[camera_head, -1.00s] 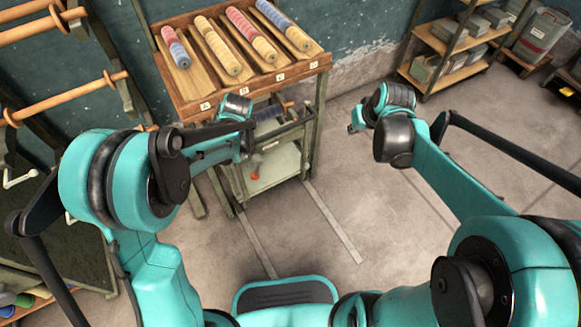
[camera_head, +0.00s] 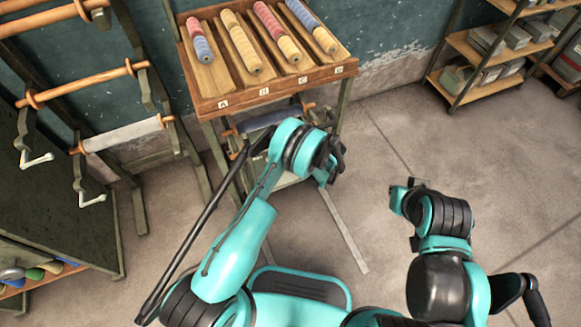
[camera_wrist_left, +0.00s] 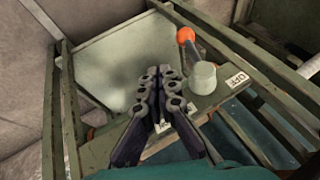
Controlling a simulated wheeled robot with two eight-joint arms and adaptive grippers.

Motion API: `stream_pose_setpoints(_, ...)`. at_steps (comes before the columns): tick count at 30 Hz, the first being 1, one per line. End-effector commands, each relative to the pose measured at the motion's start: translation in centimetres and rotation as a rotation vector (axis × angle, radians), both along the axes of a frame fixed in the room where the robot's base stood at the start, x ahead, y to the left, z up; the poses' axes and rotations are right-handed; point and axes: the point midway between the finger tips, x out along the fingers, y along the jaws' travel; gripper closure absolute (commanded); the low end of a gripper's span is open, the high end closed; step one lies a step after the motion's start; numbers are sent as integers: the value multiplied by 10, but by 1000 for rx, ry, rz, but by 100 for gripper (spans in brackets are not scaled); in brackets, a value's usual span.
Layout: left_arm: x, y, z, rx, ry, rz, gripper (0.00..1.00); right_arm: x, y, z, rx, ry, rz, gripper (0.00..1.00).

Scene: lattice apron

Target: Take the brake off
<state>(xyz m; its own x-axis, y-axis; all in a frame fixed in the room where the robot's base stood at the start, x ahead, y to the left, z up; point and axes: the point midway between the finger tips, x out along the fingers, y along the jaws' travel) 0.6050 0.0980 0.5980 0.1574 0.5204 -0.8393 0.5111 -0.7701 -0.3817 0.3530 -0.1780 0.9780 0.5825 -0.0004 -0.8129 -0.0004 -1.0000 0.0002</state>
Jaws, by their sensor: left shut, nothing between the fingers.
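The brake lever has an orange knob (camera_wrist_left: 185,36) on a short dark arm, joined to a pale round pivot (camera_wrist_left: 203,77) on a green rail, in the left wrist view. The lever points up and slightly left in that view. A label reading OFF (camera_wrist_left: 237,79) is right of the pivot; another label is partly covered by the fingers. My left gripper (camera_wrist_left: 159,73) is shut and empty, its tips left of the pivot and apart from the knob. In the head view my left arm hides the lever. My right wrist (camera_head: 420,205) shows, but its fingers are unclear.
The green frame stands under a wooden spool tray (camera_head: 275,92) with labelled slots. Racks with wooden rollers (camera_head: 90,82) and white cranks (camera_head: 38,160) stand at left. Shelves (camera_head: 490,55) stand at back right. The floor right of the frame is clear.

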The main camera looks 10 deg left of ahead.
Motion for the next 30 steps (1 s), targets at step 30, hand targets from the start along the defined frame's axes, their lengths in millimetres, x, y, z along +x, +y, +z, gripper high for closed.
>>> stream_pose_setpoints(30, 0, 81, -86, -1, 0, -3, 100, 0, 0, -49, 0, 1, 0, 100)
